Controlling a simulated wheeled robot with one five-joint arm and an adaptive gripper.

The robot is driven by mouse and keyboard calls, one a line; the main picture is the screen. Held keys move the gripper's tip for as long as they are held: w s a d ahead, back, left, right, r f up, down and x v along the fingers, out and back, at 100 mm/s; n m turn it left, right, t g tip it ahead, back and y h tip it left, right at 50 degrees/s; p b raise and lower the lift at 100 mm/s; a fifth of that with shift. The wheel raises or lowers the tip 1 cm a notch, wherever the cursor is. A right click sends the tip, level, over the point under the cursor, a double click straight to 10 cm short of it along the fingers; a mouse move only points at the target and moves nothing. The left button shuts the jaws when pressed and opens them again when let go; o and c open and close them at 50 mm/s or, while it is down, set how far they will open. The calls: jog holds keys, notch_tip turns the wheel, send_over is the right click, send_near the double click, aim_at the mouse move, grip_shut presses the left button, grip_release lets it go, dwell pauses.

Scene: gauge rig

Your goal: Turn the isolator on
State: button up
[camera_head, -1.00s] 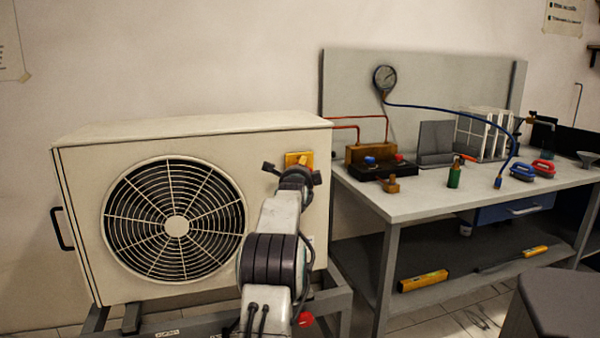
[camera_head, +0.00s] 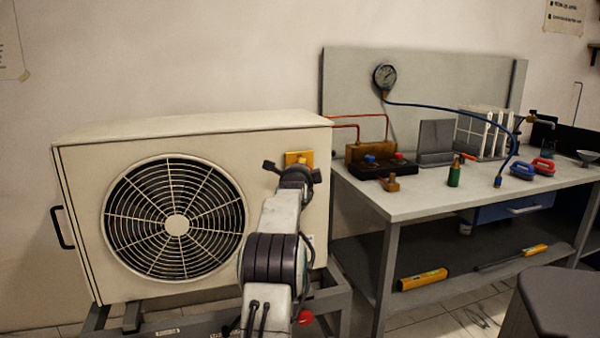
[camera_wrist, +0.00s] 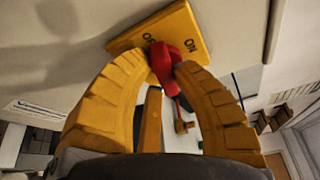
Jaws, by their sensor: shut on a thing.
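The isolator is a yellow plate (camera_wrist: 184,32) on the front panel of the beige outdoor unit (camera_head: 100,140), with "ON" and "OFF" lettering. Its red handle (camera_wrist: 165,66) lies between my gripper's yellow fingers in the wrist view. My gripper (camera_wrist: 163,75) is shut on the handle near the fingertips. The handle points away from the "ON" mark and sits near the "OFF" lettering, which it partly covers. In the head view the yellow plate (camera_head: 298,158) shows above my gripper (camera_head: 296,172), and my arm hides the handle.
A pressure gauge (camera_head: 384,77) is on the back panel. A dark stool (camera_head: 565,300) is at lower right.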

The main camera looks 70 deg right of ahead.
grip_shut()
jog(key=shift+r, duration=0.15)
jog(key=shift+w+m+p, duration=0.1)
jog(key=shift+m+p, duration=0.6)
jog(key=shift+p, duration=0.4)
jog(key=o, duration=0.8)
grip_release()
jog(key=shift+a, duration=0.1)
